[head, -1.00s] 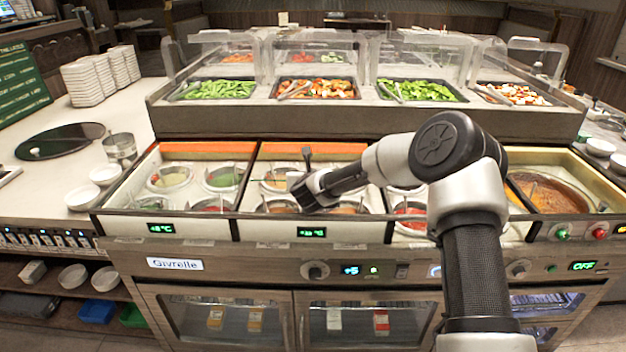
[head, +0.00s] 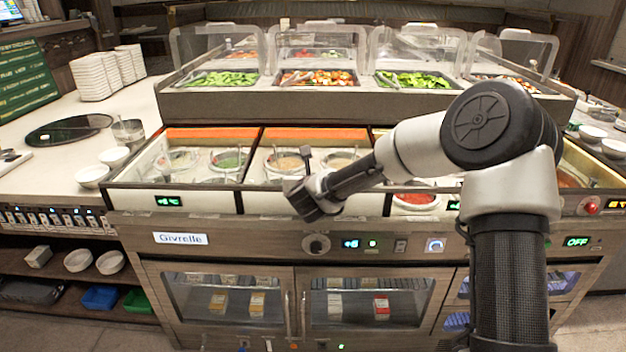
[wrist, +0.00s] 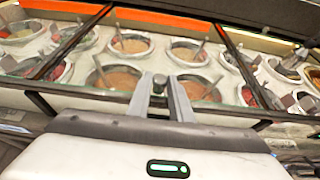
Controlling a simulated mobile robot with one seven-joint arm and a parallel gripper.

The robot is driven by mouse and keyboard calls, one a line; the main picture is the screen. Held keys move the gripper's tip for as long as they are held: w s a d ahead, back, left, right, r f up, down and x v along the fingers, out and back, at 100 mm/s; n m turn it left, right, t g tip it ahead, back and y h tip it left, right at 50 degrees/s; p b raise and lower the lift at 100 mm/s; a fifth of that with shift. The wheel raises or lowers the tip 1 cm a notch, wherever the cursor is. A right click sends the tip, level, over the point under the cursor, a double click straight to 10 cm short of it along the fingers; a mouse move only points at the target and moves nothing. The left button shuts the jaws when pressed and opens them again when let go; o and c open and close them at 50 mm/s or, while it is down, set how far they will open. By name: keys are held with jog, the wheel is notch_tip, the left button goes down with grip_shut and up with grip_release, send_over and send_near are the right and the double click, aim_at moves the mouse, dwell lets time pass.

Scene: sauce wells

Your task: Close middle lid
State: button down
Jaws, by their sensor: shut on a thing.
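The middle sauce bay (head: 268,137) lies under its orange back strip in the head view. Its clear middle lid is hard to make out, and I cannot tell its exact angle. My gripper (head: 306,199) is at the front edge of this bay, above the front panel, and hides the bay's display. In the wrist view my gripper (wrist: 160,84) has its fingers together at a small dark piece by the dark front rail. It is shut there, apparently on the middle lid's handle. Sauce wells (wrist: 131,43) show beyond the fingertips.
The left bay (head: 210,133) adjoins behind a dark divider. My arm covers much of the right bay. A raised salad counter (head: 300,119) with clear guards stands behind. A control knob (head: 316,244) sits below my gripper. White bowls (head: 91,175) stand at left.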

jog(key=shift+s+a+f, duration=0.1)
jog(key=shift+s+f, duration=0.05)
jog(key=c, duration=1.6)
grip_release()
jog(key=shift+s, duration=0.1)
jog(key=shift+r, duration=0.2)
jog(key=p+v, duration=0.2)
jog(key=v, duration=1.5)
jog(key=shift+s+r, duration=0.1)
jog(key=shift+s, duration=0.05)
